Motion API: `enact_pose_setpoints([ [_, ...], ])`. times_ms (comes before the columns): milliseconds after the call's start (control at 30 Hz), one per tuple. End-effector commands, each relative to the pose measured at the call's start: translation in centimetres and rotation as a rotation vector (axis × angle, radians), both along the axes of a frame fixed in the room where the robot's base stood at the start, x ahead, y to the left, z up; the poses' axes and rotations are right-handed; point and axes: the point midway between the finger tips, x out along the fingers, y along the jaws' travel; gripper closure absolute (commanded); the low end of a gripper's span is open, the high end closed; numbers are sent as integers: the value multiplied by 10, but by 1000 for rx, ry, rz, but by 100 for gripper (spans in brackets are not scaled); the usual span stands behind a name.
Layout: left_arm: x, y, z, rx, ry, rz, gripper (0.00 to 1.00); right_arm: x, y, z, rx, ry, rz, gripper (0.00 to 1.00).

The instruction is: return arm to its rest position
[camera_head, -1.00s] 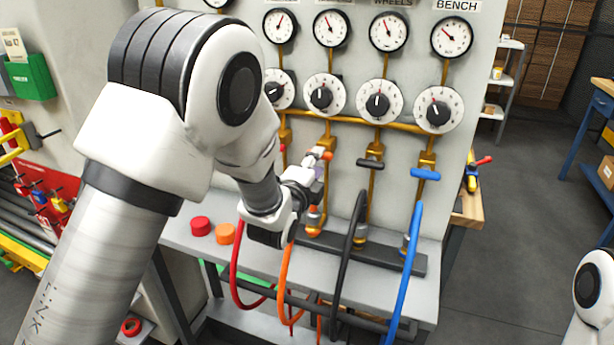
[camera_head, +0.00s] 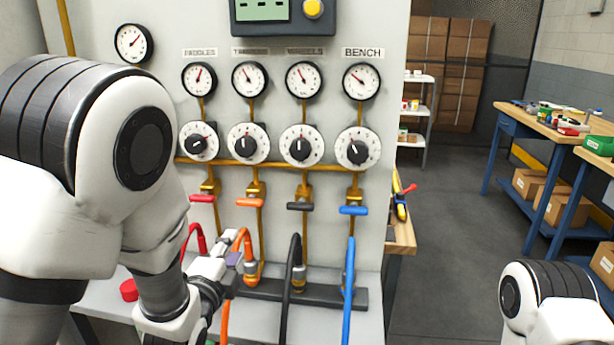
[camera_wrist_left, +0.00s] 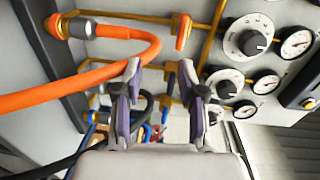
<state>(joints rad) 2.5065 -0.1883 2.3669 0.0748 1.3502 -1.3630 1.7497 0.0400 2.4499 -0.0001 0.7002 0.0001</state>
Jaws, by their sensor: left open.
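My left arm (camera_head: 110,160) comes in from the left of the head view. Its gripper (camera_head: 234,252) is low in front of the panel, near the orange hose (camera_head: 242,238) and below the orange valve handle (camera_head: 250,202). In the left wrist view the gripper (camera_wrist_left: 160,78) is open, with a clear gap between its fingertips and nothing held. The orange hose (camera_wrist_left: 70,92) runs in from the left there, close to the fingers; contact cannot be told. A small part of my right arm (camera_head: 550,295) shows at lower right; its gripper is out of view.
The panel carries gauges, dials and red (camera_head: 202,198), black (camera_head: 300,206) and blue (camera_head: 353,210) handles, all level. Black (camera_head: 288,275) and blue (camera_head: 348,275) hoses hang right of the gripper. A red cap (camera_head: 129,290) lies on the ledge. Open floor (camera_head: 455,230) lies right.

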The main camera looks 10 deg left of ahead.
Motion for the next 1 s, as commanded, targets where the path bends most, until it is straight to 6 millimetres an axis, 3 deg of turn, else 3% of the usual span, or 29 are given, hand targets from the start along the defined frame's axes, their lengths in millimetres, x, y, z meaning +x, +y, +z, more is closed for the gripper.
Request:
enact_pose_setpoints([
  [133,-25,14,-96,-273,295,89,60,0,0,11,0,0,0,60],
  [267,-78,26,-192,-562,597,273,60,0,0,20,0,0,0,60],
  [367,-137,34,-255,-763,809,476,60,0,0,27,0,0,0,60],
  [400,-165,36,-277,-839,890,578,60,0,0,30,0,0,0,60],
  [500,-237,41,-319,-994,1055,854,60,0,0,36,0,0,0,60],
  [600,-294,42,-341,-1080,1150,1085,60,0,0,39,0,0,0,60],
  [700,-323,43,-349,-1118,1184,1216,60,0,0,40,0,0,0,60],
  [1000,-328,43,-351,-1128,1188,1245,60,0,0,39,0,0,0,60],
])
